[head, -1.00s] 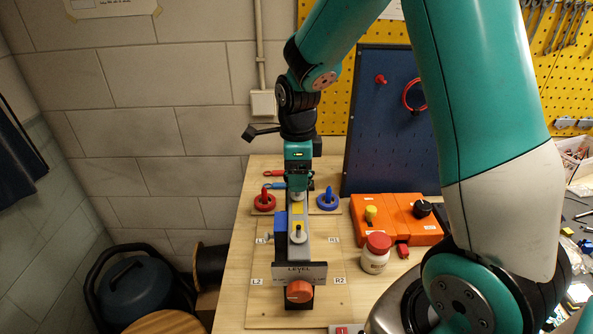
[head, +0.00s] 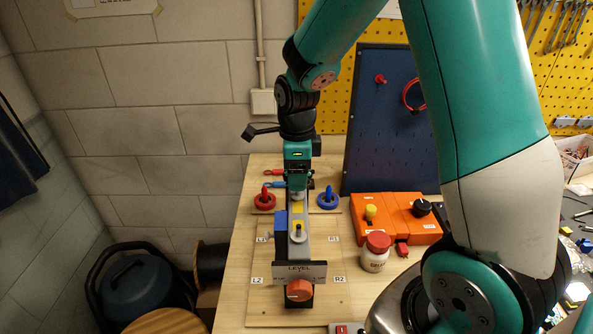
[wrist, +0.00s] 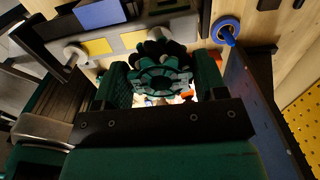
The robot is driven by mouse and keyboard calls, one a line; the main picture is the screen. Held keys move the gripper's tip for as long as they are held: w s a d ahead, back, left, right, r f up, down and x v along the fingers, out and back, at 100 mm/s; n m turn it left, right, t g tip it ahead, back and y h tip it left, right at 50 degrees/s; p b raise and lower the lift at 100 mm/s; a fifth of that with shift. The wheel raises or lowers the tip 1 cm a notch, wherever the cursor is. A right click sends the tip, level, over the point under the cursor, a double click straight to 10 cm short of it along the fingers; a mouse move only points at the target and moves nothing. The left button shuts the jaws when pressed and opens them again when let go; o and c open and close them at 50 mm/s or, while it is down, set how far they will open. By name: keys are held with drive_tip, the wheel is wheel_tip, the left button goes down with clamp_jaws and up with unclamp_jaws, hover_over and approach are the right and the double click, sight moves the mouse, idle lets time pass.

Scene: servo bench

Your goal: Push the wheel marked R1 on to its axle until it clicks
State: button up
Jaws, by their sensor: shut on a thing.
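My gripper (wrist: 160,85) points down over the far part of a grey fixture (wrist: 125,42). In the wrist view its two green fingers are shut on a dark toothed wheel (wrist: 160,72) with a round hub. I cannot read a mark on this wheel. In the head view my gripper (head: 298,190) hides most of what it holds. The fixture (head: 299,248) is a long narrow bar with yellow patches and grey knobs. An R1 label (head: 333,240) lies on the board to its right. I cannot see the R1 axle clearly or tell whether the wheel touches it.
A red ring with a peg (head: 264,201) and a blue one (head: 328,201) flank my gripper. A LEVEL plate (head: 299,271) and orange knob (head: 299,291) stand at the front. A red-lidded jar (head: 375,254) and orange boxes (head: 398,217) are at right. The board's left front is clear.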

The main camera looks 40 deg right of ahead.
drive_tip(key=shift+f, duration=0.15)
drive_tip(key=shift+f+b, duration=0.65)
drive_tip(key=shift+f, duration=0.2)
drive_tip(key=shift+f, duration=0.15)
drive_tip(key=shift+f+b, duration=0.55)
drive_tip(key=shift+f, duration=0.1)
drive_tip(key=shift+f, duration=0.4)
idle(0.6)
drive_tip(key=o, duration=1.1)
drive_tip(key=shift+r, duration=0.1)
drive_tip(key=shift+c, duration=0.4)
